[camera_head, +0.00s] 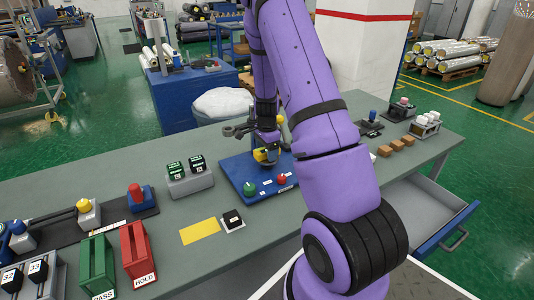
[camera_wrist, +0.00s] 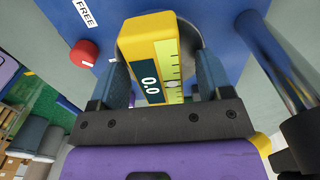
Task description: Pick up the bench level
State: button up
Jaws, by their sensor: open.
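The bench level (camera_wrist: 148,52) is a yellow block with a dark "0.0" display and a yellow-green scale. In the wrist view it sits between the two blue-grey fingers of my gripper (camera_wrist: 160,75), which are open on either side of it. Finger contact cannot be made out. In the head view the level (camera_head: 263,156) shows as a small yellow patch at the blue board (camera_head: 236,176), under my gripper (camera_head: 267,147). My arm hides part of the board.
A green knob (camera_head: 249,188) and a red knob (camera_head: 282,181) stand on the board. A grey holder (camera_head: 190,185) with two dark blocks is to the left. Brown blocks (camera_head: 382,151) lie to the right. A drawer (camera_head: 437,215) is open at the bench's right side.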

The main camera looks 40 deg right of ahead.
jog(key=c, duration=1.1)
jog(key=shift+r, duration=0.1)
